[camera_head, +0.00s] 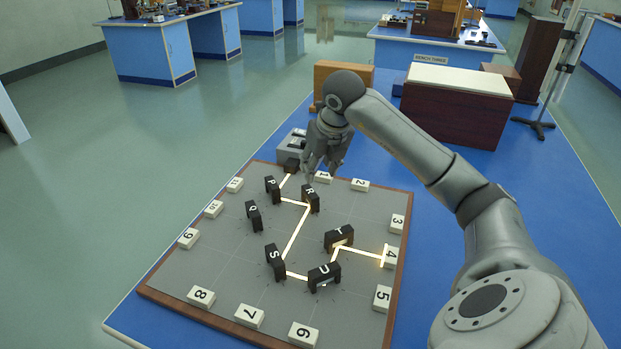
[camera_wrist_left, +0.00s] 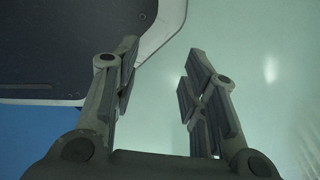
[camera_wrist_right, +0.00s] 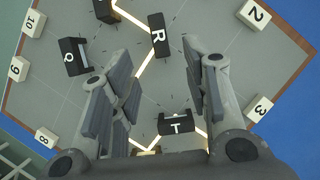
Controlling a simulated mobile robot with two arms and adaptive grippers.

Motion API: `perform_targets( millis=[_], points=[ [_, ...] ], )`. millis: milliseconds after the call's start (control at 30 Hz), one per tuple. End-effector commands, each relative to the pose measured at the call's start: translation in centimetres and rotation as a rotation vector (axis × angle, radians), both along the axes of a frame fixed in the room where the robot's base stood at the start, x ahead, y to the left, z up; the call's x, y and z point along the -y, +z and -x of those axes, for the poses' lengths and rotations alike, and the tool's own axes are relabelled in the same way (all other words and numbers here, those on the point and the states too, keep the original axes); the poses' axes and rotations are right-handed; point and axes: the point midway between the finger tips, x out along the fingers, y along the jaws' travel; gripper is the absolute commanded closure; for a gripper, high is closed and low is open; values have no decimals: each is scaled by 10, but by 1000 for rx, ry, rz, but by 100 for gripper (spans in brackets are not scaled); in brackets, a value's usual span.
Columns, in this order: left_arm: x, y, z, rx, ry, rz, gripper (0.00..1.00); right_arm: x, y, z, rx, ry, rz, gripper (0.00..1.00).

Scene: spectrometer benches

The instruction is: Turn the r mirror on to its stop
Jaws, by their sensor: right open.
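The r mirror is a black block lettered R (camera_head: 311,198) on the grey board (camera_head: 225,262); it also shows in the right wrist view (camera_wrist_right: 158,36). A bright beam line bends at it and runs on towards the S block (camera_head: 275,262). My right gripper (camera_head: 319,168) is open and empty, pointing down above the board just behind the R block. In the right wrist view the R block appears ahead, between the two fingertips (camera_wrist_right: 158,62), and not gripped. My left gripper (camera_wrist_left: 163,55) is open and empty over pale floor, outside the head view.
Black blocks P (camera_head: 272,189), Q (camera_head: 254,216), T (camera_head: 339,237) and U (camera_head: 324,276) stand near R. White numbered blocks line the board edge; the beam ends beside block 4 (camera_head: 391,257). A grey box (camera_head: 292,148) and brown crate (camera_head: 458,105) stand behind.

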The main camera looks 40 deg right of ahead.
Motion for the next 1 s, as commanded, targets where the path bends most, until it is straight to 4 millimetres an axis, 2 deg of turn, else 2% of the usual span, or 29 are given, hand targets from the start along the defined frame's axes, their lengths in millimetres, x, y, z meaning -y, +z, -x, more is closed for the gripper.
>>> perform_targets(
  millis=[33, 233, 400, 567, 700, 833, 1000],
  points=[
    [-6, -5, 7, -11, -1, -8, 60, 0, -5, 0, 0, 1, -2, 57],
    [-20, -4, 36, -53, -2, -26, 60, 1, -23, -7, -3, 1, -6, 57],
    [-23, -2, 47, -69, -1, -30, 60, 4, -54, -19, -6, 0, -8, 57],
    [-22, 1, 44, -63, -1, -28, 60, 8, -80, -29, -4, 1, -7, 57],
    [-19, 3, 30, -43, 0, -24, 60, 10, -96, -36, -2, 1, -8, 57],
    [-14, 4, 20, -27, 1, -18, 60, 11, -103, -39, -1, 2, -5, 57],
    [-13, 4, 22, -30, 0, -17, 60, 11, -105, -40, -1, 3, -5, 57]
  ],
)
